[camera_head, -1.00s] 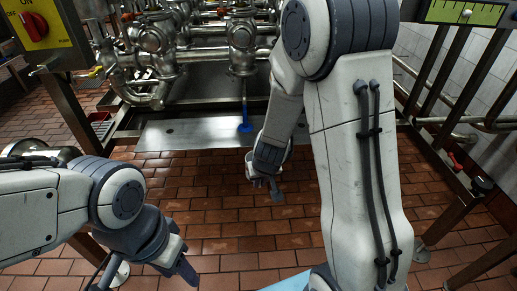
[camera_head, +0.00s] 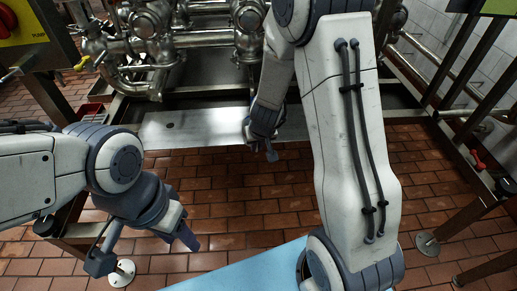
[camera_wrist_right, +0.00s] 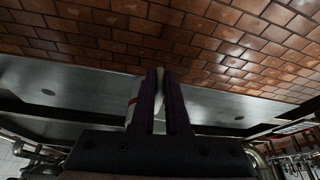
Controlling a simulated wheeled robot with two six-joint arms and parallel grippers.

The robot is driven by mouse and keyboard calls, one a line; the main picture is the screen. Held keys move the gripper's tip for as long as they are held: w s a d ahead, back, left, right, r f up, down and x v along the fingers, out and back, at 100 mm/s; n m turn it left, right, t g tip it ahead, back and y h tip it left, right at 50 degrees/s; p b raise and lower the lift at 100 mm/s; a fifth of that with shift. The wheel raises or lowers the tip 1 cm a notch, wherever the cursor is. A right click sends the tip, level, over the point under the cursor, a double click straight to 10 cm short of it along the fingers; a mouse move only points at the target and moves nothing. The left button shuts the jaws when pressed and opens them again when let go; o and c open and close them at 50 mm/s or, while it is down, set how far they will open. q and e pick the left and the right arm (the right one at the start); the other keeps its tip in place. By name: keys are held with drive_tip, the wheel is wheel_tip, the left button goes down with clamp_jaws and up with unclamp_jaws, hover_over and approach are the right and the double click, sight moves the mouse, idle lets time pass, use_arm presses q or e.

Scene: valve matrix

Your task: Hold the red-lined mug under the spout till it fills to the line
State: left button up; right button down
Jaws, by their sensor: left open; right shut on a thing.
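My right gripper (camera_head: 270,150) is over the metal drip plate (camera_head: 190,128) in front of the pipework. The red-lined mug (camera_wrist_right: 134,100) is between its fingers (camera_wrist_right: 158,75) in the right wrist view, showing as a white edge with a red mark left of the fingers. My right gripper is shut on it. In the head view only a pale bit of the mug (camera_head: 247,130) shows beside the gripper. My forearm hides the spout's outlet and any stream, so the fill level cannot be seen. My left gripper (camera_head: 143,250) is open and empty at the lower left.
Steel pipes and valves (camera_head: 155,45) stand behind the plate. A yellow control panel (camera_head: 22,20) is at the upper left. Steel frame legs (camera_head: 465,70) stand at the right. Brick floor (camera_head: 260,210) lies open in front, with a light-blue surface (camera_head: 245,270) at the bottom.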

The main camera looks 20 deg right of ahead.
sight(246, 122)
drive_tip(key=w+p, duration=0.1)
drive_tip(key=w+d+p, duration=0.1)
drive_tip(key=w, duration=0.1)
drive_tip(key=shift+w+r, duration=0.15)
drive_tip(key=shift+w+d+p, duration=0.2)
drive_tip(key=shift+w+p, duration=0.4)
drive_tip(key=shift+w+d+p, duration=0.15)
drive_tip(key=shift+w+p, duration=0.45)
drive_tip(key=w+p, duration=0.1)
drive_tip(key=p, duration=0.1)
drive_tip(key=w+d+p, duration=0.1)
drive_tip(key=w+p, duration=0.1)
drive_tip(key=shift+w, duration=0.3)
drive_tip(key=w+p, duration=0.1)
drive_tip(key=p, duration=0.1)
drive_tip(key=w+p, duration=0.1)
drive_tip(key=shift+w+d+p, duration=0.15)
drive_tip(key=shift+d+p, duration=0.2)
drive_tip(key=shift+p, duration=0.05)
drive_tip(key=shift+w+f+p, duration=0.2)
drive_tip(key=shift+f+p, duration=0.15)
idle(4.6)
